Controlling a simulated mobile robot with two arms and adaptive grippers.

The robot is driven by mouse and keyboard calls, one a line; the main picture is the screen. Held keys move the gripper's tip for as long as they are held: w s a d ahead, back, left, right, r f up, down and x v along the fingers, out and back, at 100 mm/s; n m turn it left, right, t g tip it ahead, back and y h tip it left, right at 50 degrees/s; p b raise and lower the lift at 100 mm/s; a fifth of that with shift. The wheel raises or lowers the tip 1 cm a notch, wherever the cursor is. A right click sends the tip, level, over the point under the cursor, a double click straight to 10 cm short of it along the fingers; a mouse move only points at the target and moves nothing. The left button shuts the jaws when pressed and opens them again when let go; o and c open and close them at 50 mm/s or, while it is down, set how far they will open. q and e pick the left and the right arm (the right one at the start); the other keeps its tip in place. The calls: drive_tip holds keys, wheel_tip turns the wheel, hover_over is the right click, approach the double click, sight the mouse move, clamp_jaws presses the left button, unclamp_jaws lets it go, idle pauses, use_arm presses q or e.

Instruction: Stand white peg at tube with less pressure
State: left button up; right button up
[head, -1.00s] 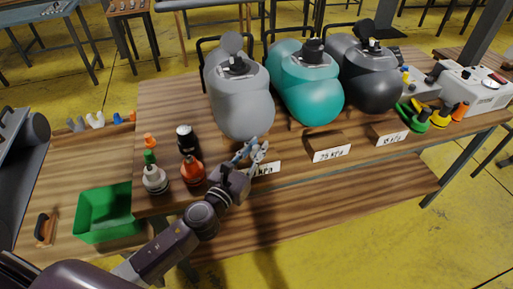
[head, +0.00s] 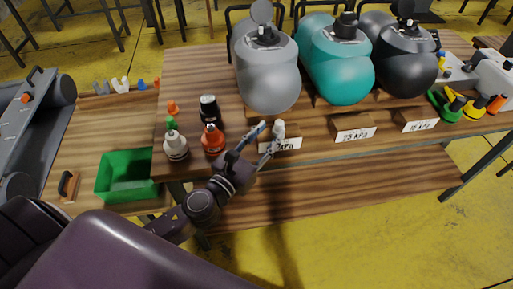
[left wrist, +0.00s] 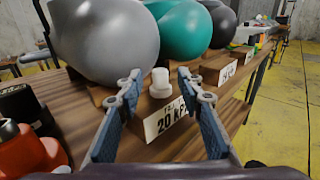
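A white peg (head: 278,129) stands upright on the wooden label block (left wrist: 176,141) in front of the grey tube (head: 268,80). In the left wrist view the peg (left wrist: 161,82) is between my fingertips, with gaps at both sides, and the block reads 20 kPa. My left gripper (head: 265,141) is open around the peg. The teal tube (head: 337,70) has a block (head: 353,128) that seems to read 25 kPa. The black tube (head: 405,68) has a block (head: 416,120) that seems to read 15 kPa. My right gripper is out of view.
Bottles, including a white one (head: 176,146), a red one (head: 213,139) and a black one (head: 208,109), stand left of my gripper. A green bin (head: 128,176) and a brush (head: 68,185) are further left. Several small pegs (head: 122,84) stand behind. Yellow-black pump parts (head: 474,107) lie at right.

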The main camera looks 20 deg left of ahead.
use_arm(q)
drive_tip(key=s+a+b, duration=0.1)
drive_tip(key=s, duration=0.5)
drive_tip(key=shift+a, duration=0.1)
idle(0.3)
